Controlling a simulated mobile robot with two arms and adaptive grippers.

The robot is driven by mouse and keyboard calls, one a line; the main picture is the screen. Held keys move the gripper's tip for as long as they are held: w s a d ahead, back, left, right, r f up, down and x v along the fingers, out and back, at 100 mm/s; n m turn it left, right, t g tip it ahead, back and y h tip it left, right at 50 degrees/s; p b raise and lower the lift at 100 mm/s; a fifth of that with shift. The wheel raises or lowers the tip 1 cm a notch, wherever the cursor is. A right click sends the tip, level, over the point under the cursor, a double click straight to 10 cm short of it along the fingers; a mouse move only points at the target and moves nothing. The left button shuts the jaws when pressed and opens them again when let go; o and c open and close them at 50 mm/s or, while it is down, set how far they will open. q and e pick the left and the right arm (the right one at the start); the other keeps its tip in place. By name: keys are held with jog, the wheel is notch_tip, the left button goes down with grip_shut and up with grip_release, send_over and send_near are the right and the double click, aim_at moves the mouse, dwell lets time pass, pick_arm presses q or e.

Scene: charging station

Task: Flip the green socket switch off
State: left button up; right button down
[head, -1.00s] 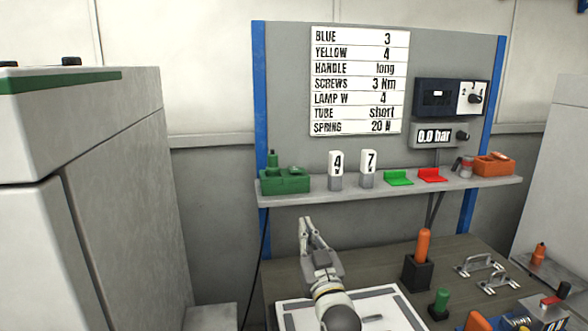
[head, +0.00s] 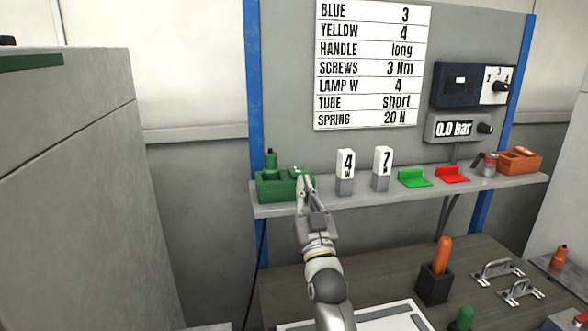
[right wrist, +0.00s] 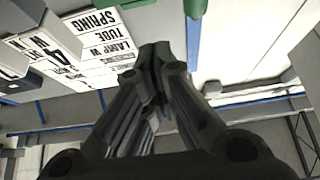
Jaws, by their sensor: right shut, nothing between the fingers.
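The green socket (head: 270,190) is a box at the left end of the shelf, with a green cylindrical part standing at its left. A small light part, perhaps its switch, shows on top near my fingertips; its position is unclear. My right gripper (head: 306,180) is shut and empty at the socket's right front. I cannot tell whether it touches the socket. In the right wrist view the shut fingers (right wrist: 155,65) fill the middle, and a dark green rounded part (right wrist: 195,8) shows at the top edge. My left gripper is not in view.
The shelf (head: 345,203) also bears two number blocks, marked 4 (head: 345,172) and 7 (head: 382,168), a green bracket (head: 414,179), a red bracket (head: 452,175) and an orange socket (head: 520,162). Block 4 stands just right of my gripper.

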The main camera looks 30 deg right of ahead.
notch_tip(320, 180, up, 6)
jog(key=p, duration=0.4)
send_over(297, 171)
jog(key=s+a, duration=0.2)
jog(key=s, duration=0.1)
jog(key=f, duration=0.2)
jog(key=f+p, duration=0.1)
jog(key=f, duration=0.1)
jog(key=shift+s, duration=0.35)
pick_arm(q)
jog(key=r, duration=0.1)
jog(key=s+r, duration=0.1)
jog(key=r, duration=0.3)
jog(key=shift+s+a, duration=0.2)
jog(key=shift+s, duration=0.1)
pick_arm(e)
jog(key=shift+f, duration=0.2)
